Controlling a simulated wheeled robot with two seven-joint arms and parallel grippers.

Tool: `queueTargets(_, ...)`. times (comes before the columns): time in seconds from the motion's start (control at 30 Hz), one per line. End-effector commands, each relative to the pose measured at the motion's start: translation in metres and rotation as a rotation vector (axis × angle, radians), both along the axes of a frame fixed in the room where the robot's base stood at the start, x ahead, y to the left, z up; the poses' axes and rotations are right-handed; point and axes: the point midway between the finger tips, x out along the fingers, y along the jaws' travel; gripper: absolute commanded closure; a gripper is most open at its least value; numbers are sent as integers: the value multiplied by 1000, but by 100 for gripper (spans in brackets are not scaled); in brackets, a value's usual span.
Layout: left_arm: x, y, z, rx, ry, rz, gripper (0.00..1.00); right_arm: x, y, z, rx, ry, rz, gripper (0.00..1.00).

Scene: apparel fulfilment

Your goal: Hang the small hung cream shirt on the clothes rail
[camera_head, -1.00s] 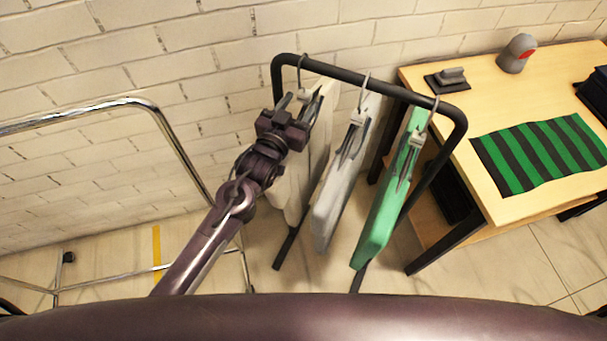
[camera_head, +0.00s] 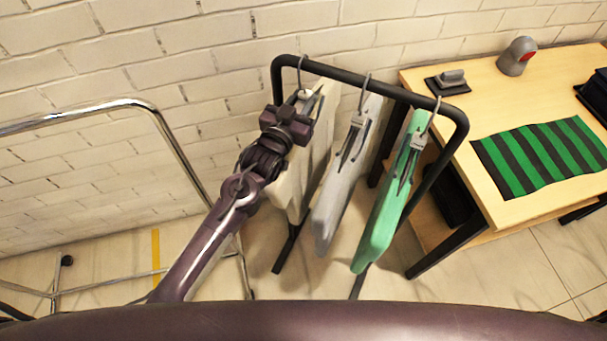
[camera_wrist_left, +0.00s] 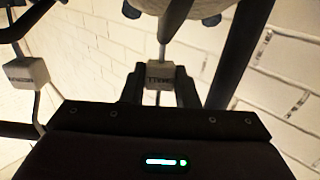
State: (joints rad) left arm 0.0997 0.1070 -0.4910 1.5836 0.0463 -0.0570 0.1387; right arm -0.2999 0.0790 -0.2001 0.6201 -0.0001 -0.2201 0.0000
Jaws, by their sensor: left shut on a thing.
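The cream shirt (camera_head: 317,140) hangs at the left end of the black clothes rail (camera_head: 352,77). Its hook (camera_head: 299,72) reaches up to the rail's top bar and looks to be over it. My left gripper (camera_head: 292,104) is at the top of this shirt, just below the hook, covering part of it. In the left wrist view its fingers stand on either side of a pale block (camera_wrist_left: 160,74) with a dark size label, shut on it. My right gripper is not in view.
A grey shirt (camera_head: 338,185) and a green shirt (camera_head: 386,205) hang to the right on the same rail. A wooden table (camera_head: 440,110) with a striped cloth (camera_head: 540,152) stands at right. A chrome frame (camera_head: 175,145) is at left, before a brick wall.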

Motion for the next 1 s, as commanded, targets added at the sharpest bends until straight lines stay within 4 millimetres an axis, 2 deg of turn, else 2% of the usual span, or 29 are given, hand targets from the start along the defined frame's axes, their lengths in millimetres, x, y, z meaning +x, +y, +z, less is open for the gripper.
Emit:
queueTargets(0.37, 0, 0, 2, -1, -3, 0, 96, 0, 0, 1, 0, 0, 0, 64)
queueTargets(1.0, 0, 0, 28, -1, -3, 0, 96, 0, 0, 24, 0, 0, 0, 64)
